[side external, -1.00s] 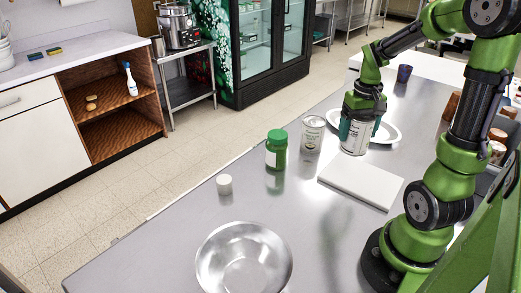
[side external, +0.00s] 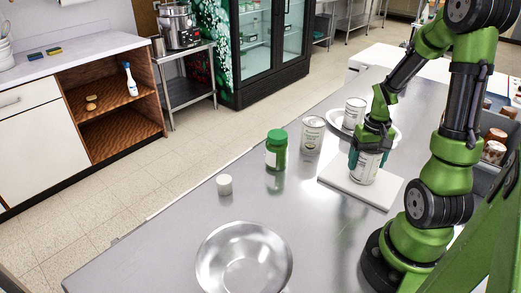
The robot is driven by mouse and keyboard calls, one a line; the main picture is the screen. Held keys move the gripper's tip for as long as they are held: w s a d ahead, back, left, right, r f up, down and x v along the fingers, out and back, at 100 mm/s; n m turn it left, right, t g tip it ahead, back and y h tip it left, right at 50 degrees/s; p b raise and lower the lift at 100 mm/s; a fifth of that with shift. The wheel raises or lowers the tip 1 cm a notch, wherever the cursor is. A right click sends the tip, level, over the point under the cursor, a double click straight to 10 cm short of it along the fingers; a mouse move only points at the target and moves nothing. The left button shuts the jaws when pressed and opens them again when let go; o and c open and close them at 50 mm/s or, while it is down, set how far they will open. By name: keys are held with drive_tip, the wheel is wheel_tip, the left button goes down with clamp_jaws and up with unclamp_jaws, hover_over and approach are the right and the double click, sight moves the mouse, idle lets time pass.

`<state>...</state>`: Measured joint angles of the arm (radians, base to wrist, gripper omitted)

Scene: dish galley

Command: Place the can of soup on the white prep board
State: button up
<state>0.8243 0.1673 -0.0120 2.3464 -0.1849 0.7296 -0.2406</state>
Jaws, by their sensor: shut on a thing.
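My gripper (side external: 368,158) is shut on a can with a pale label (side external: 364,170), which I take to be the can of soup, though its print is too small to read. The can is upright over the middle of the white prep board (side external: 336,173). Its base is at or very close to the board's surface; I cannot tell whether it touches. The gripper fingers cover its upper sides.
A similar can (side external: 312,136) stands left of the board, beside a green jar (side external: 277,150). Another can (side external: 354,113) stands at the white plate (side external: 335,119) behind my gripper. A small white cup-like object (side external: 224,184) and a metal bowl (side external: 244,260) are nearer. The counter between is clear.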

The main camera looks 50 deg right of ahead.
drive_tip(key=shift+f, duration=0.1)
drive_tip(key=o, duration=1.3)
